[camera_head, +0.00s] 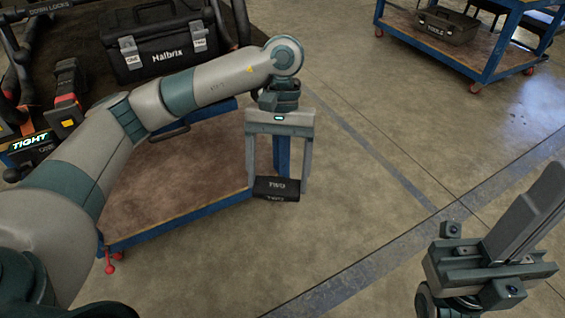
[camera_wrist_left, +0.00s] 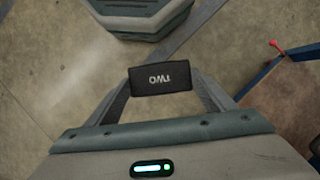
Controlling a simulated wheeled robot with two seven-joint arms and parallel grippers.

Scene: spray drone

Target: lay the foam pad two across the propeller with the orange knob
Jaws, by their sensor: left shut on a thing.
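The black foam pad two (camera_head: 277,193), marked "TWO", is held between the fingertips of my left gripper (camera_head: 277,183). It hangs over the floor, just right of the blue-framed cart. In the left wrist view the pad (camera_wrist_left: 160,79) spans the gap between both fingers. My right gripper (camera_head: 520,225) is at the lower right, away from the pad, and its opening is unclear. I cannot make out a propeller with an orange knob. Part of a dark frame marked "DOWN LOCKS" (camera_head: 45,12) shows at the upper left.
A brown-topped blue cart (camera_head: 150,200) stands below my left arm. A black Nalbrix case (camera_head: 160,45) with "ONE" and "TWO" labels sits behind the arm. A "TIGHT" label (camera_head: 30,142) is at the left. Another cart (camera_head: 400,25) carries a tool box (camera_head: 446,25). The middle floor is clear.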

